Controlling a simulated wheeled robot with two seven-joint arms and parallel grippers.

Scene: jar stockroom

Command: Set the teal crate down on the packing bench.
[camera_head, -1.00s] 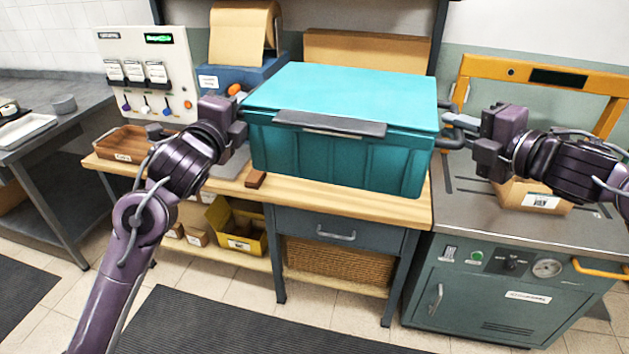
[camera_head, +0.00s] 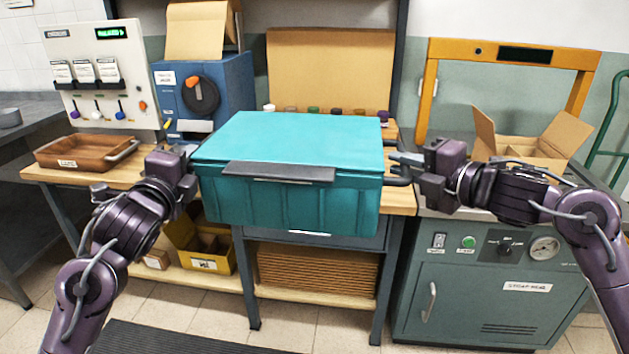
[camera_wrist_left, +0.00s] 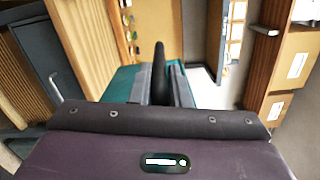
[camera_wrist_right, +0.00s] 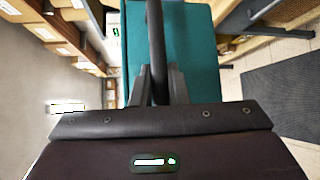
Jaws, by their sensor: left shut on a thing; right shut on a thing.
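The teal crate (camera_head: 280,205) is held level, lid shut, in front of and partly over the packing bench (camera_head: 403,203) in the head view. It hides most of the bench's wooden top and front edge; any gap under it cannot be judged. My left gripper (camera_head: 190,182) is shut at the crate's left end, where the handle is hidden in the head view. My right gripper (camera_head: 413,172) is shut on the dark handle at the right end. The crate also shows in the left wrist view (camera_wrist_left: 122,84) and the right wrist view (camera_wrist_right: 192,50), with a dark handle bar between each pair of fingers.
A wooden tray (camera_head: 88,152) and a blue machine (camera_head: 228,88) stand on the left. Small jars and an upright cardboard sheet (camera_head: 330,70) are behind the crate. A green-grey machine (camera_head: 480,290) with an orange frame and an open carton (camera_head: 530,150) stands on the right.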

